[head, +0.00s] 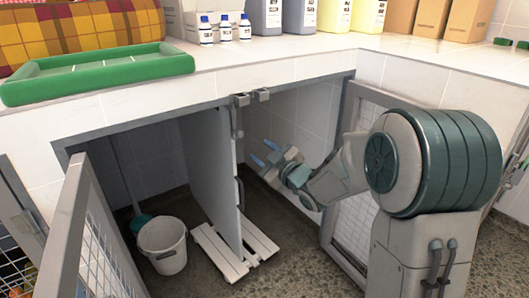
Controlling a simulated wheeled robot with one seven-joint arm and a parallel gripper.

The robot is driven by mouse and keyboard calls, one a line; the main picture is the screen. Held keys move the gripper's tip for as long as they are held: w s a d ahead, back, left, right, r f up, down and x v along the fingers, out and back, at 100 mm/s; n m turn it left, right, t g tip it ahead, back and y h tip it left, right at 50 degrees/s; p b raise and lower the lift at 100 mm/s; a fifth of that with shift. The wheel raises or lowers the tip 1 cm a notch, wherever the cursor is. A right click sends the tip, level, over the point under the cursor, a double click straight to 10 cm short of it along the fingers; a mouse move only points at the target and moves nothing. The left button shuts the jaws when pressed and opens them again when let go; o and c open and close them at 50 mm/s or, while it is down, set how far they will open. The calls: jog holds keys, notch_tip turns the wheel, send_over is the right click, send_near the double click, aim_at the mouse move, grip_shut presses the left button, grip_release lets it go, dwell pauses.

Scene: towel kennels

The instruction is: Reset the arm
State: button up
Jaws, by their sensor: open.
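My gripper (266,153) is in the middle of the head view, at the end of my bent arm. It is open and its two blue-tipped fingers point up and to the left. I see nothing between the fingers. It hangs in front of the right kennel compartment, to the right of the grey divider panel (212,175). Whether it touches anything cannot be told, but it appears free.
Kennel doors stand open at left (88,225) and right (352,215), the right one partly behind my arm. A white bucket (163,246) and white slatted boards (218,255) are on the floor. The counter above holds a green tray (100,77), bottles and boxes.

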jog(key=s+d+r+m+g+h+p, duration=0.4)
jog(key=s+d+r+m+h+p, duration=0.55)
jog(key=r+p, duration=0.65)
jog(key=s+d+r+m+g+p, duration=0.2)
jog(key=s+r+g+p, duration=0.2)
jog(key=s+p, duration=0.3)
jog(key=s+d+r+m+g+p, duration=0.1)
jog(key=s+r+g+p, duration=0.3)
jog(key=s, duration=1.2)
jog(key=r+m+p, duration=0.1)
jog(key=p, duration=0.3)
jog(key=shift+s+d+p, duration=0.2)
jog(key=shift+d+p, duration=0.1)
jog(key=shift+d, duration=0.05)
